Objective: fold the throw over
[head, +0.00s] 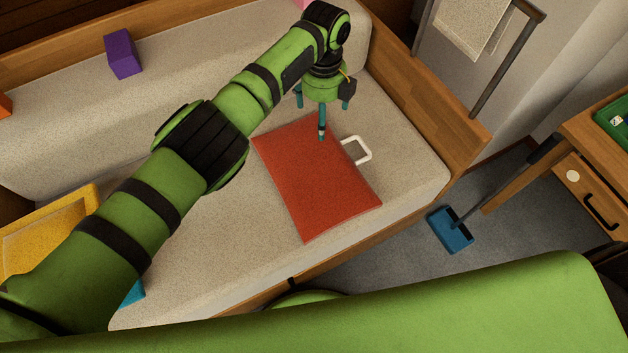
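The throw is a flat red cloth (318,185) lying on the pale seat of a wooden-framed couch. A white loop handle (367,150) shows at its right edge. My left gripper (322,112) is above the far edge of the throw, pointing down, with its teal fingers spread apart and nothing seen between them. One fingertip overlaps the throw's far edge in the picture; I cannot tell whether it touches. My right gripper is out of view; a large green part of my body fills the bottom.
A purple block (123,53) sits on the couch's back part. A yellow tray (85,205) is at left, partly behind my arm. The wooden couch arm (425,85) rises at right. A blue dustpan (450,230) is on the floor, near a wooden drawer unit (590,190).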

